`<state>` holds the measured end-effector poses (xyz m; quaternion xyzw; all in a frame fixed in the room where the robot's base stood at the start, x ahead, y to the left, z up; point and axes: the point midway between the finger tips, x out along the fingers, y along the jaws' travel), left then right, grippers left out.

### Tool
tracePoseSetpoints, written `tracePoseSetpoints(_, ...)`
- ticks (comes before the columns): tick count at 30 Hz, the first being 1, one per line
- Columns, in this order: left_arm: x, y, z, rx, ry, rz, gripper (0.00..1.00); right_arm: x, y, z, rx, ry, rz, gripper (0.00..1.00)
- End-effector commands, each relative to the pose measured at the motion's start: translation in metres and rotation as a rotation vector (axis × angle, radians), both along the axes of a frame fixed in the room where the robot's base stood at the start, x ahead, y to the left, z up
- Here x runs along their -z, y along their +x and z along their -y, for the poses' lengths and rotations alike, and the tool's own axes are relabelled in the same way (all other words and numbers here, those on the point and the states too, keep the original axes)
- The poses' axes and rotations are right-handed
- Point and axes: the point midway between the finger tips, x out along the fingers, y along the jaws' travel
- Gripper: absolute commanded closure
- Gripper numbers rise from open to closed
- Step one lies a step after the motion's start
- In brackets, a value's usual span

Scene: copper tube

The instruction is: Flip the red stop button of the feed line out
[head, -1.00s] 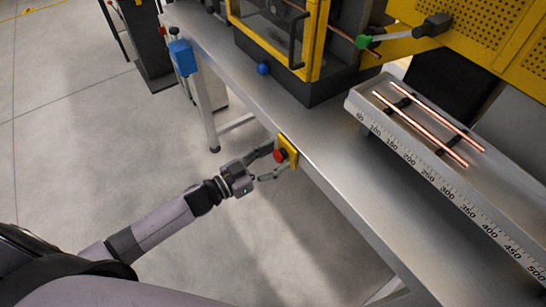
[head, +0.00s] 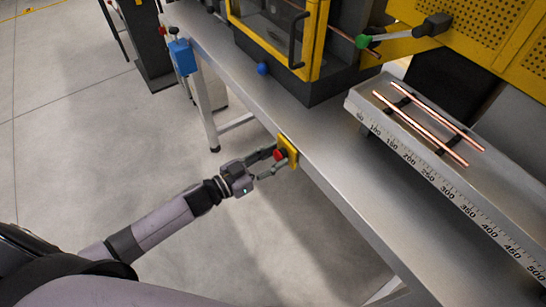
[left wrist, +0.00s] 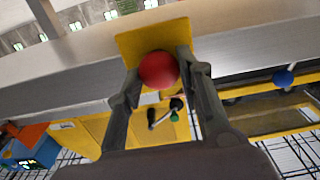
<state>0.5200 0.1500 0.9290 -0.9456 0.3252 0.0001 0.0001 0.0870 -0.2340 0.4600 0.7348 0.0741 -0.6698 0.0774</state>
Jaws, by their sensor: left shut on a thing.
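The red stop button (head: 279,154) sits on a yellow plate (head: 290,152) at the edge of the metal bench. It also shows in the left wrist view as a round red knob (left wrist: 159,70) in front of its yellow plate (left wrist: 128,42). My left gripper (head: 274,159) reaches it from the left, and its fingers lie on both sides of the button. In the left wrist view the left gripper (left wrist: 158,75) is closed on the red knob. The right gripper is not in view.
The metal bench (head: 350,190) runs diagonally. A ruler tray (head: 470,195) holds copper tubes (head: 430,115). A yellow-framed machine (head: 275,40) stands at the back with a blue knob (head: 263,69) near it. A blue box (head: 182,57) hangs at the bench's far end. Floor beside the bench is open.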

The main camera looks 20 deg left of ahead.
Motion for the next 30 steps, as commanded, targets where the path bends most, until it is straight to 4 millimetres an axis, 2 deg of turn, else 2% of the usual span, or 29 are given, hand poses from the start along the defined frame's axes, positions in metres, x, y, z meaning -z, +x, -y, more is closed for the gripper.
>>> tracePoseSetpoints(6,-0.001,-0.011,-0.009,0.0,0.002,-0.002,1.0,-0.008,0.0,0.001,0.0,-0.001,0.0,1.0)
tracePoseSetpoints(12,0.001,-0.011,-0.009,0.0,0.001,0.0,1.0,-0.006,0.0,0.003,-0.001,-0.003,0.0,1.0)
tracePoseSetpoints(13,0.001,-0.011,-0.009,0.0,0.002,-0.001,0.66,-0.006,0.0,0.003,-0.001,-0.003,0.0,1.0)
tracePoseSetpoints(21,0.0,-0.01,-0.008,0.0,0.001,-0.001,0.48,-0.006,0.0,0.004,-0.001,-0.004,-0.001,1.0)
tracePoseSetpoints(30,0.0,-0.011,-0.009,0.0,0.0,0.0,0.47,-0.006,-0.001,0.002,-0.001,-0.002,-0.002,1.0)
